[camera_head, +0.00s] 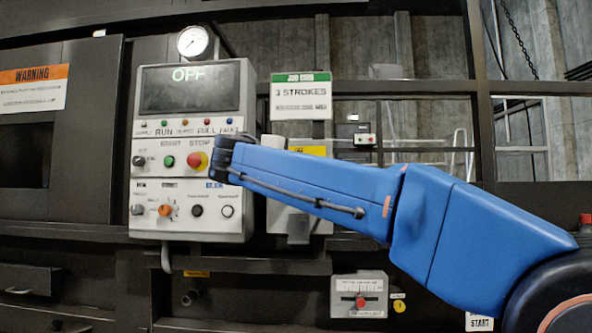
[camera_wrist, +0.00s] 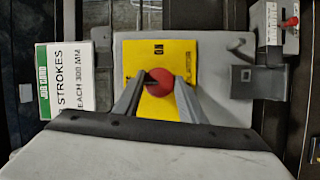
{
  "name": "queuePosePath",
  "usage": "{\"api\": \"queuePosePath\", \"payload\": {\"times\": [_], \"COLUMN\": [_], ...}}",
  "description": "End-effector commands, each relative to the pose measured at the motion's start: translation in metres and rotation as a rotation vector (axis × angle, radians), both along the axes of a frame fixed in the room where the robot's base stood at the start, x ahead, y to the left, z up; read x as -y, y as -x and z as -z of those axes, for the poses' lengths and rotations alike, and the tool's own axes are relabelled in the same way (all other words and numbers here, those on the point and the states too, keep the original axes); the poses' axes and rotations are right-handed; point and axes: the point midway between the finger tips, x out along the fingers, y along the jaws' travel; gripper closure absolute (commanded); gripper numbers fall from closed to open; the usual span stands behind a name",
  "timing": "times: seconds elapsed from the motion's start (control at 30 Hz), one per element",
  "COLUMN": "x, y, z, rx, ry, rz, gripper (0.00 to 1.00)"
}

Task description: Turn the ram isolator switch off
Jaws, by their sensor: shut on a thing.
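The ram isolator switch is a red round knob (camera_wrist: 160,84) on a yellow plate (camera_wrist: 185,62) with partly hidden lettering, on a pale grey box (camera_wrist: 215,95). In the wrist view my gripper (camera_wrist: 159,86) has one finger on each side of the knob and is shut on it. A short dark mark shows at the knob's left side. In the head view the grey box (camera_head: 310,222) and a strip of its yellow plate (camera_head: 310,150) show around my blue arm. The arm hides the knob, and my fingers are not visible there.
Left of the box stands a control panel (camera_head: 190,222) with an "OFF" display, buttons and a red stop button (camera_head: 196,160). A "3 STROKES" sign (camera_head: 302,97) hangs above.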

Motion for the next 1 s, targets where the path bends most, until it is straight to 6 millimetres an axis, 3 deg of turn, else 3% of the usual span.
{"api": "queuePosePath", "payload": {"times": [0.07, 0.1, 0.17, 0.2, 0.57, 1.0], "x": [-0.001, -0.001, -0.001, -0.001, -0.002, -0.033], "y": [0.0, 0.0, 0.0, 0.0, 0.004, 0.07], "z": [0.001, 0.001, 0.001, 0.001, 0.0, 0.0], "rx": [-0.001, -0.001, -0.001, -0.001, -0.001, 0.0], "ry": [0.001, 0.001, 0.001, 0.001, 0.0, -0.001], "rz": [0.0, -0.001, 0.0, 0.0, -0.002, -0.004], "gripper": [0.85, 0.61, 0.46, 0.44, 0.44, 0.44]}}
